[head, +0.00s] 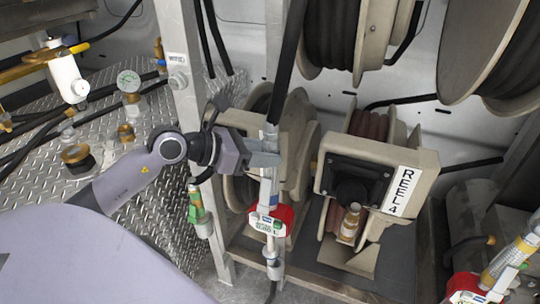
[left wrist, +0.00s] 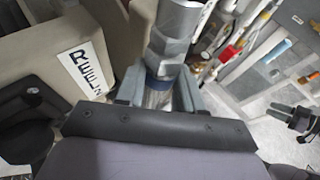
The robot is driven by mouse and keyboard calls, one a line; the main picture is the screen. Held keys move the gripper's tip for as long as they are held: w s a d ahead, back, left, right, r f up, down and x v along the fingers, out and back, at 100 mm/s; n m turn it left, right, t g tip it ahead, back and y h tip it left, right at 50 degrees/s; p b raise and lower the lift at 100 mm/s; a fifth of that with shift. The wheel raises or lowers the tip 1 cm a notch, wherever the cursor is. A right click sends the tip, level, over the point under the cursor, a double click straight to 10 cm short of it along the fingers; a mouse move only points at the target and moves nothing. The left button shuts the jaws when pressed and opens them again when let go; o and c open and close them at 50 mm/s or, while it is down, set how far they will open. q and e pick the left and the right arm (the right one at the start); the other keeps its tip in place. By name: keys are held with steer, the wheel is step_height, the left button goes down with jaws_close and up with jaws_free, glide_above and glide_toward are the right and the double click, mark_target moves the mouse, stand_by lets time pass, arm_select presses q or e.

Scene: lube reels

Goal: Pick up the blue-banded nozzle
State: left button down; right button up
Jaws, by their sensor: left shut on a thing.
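My left gripper (head: 265,158) is shut on the blue-banded nozzle (head: 267,190), a grey metal nozzle with a red-and-white guard lower down. The nozzle hangs roughly upright in front of the reels. In the left wrist view, the blue band (left wrist: 160,82) shows around the nozzle's body between the gripper's fingers (left wrist: 158,95). The fingers hide part of the nozzle.
The reel box labelled REEL 4 (head: 398,190) stands to the right of the nozzle. A metal post (head: 185,90) and a green nozzle (head: 197,208) are close on the left. A yellow-banded nozzle (head: 505,262) is at the lower right. Large hose reels fill the upper right.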

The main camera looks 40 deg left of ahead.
arm_select(q)
steer(key=s+a+b, duration=0.3)
steer(key=s+a, duration=0.5)
steer(key=s, duration=0.6)
steer(key=shift+a, duration=0.2)
steer(key=shift+r, duration=0.1)
steer(key=shift+r+p, duration=0.55)
steer(key=shift+r, duration=0.3)
